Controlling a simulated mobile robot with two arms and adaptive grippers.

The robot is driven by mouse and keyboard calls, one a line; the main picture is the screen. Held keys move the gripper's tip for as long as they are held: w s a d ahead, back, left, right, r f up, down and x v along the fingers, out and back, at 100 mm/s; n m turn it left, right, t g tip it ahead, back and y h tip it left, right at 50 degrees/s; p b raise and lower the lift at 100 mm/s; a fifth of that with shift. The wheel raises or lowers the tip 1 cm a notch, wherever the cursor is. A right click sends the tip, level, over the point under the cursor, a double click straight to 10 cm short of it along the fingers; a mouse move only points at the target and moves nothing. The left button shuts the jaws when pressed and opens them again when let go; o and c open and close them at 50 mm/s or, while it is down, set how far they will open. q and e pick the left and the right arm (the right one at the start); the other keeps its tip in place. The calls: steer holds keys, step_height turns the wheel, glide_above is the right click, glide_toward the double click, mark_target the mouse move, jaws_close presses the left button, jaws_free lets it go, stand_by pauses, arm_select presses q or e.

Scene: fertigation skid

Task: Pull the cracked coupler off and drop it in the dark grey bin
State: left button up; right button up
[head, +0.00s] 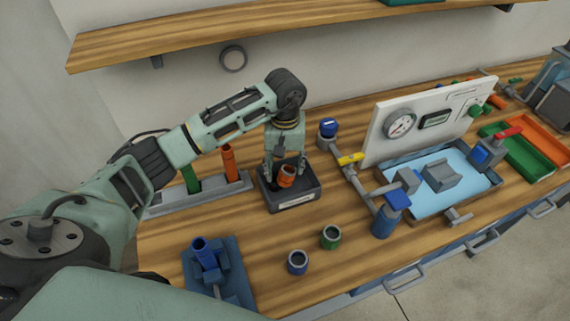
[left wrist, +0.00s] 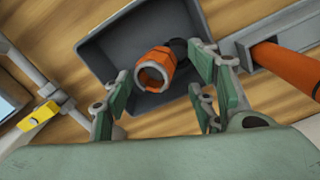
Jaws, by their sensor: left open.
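The dark grey bin (head: 312,192) stands on the wooden bench near the middle, with a pale label on its front. An orange coupler (head: 287,174), a short hollow ring, shows within the bin's outline; I cannot make out a crack. My left gripper (head: 284,179) points down over the bin with its fingers open. In the left wrist view the coupler (left wrist: 155,70) lies between the spread fingers (left wrist: 165,68), with visible gaps on both sides, over the bin's floor (left wrist: 125,42). I cannot tell whether it rests on the floor. My right gripper is not in view.
A grey rack (head: 155,207) with green and orange tubes (head: 229,162) stands left of the bin. Blue (head: 297,262) and green (head: 331,237) couplers stand in front. Pipework with a yellow-handled valve (head: 350,159) and a gauge panel (head: 440,117) stand right. A shelf (head: 200,36) hangs above.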

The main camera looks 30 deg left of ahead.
arm_select(q)
step_height(320, 180, up, 12)
stand_by(0.6)
stand_by(0.4)
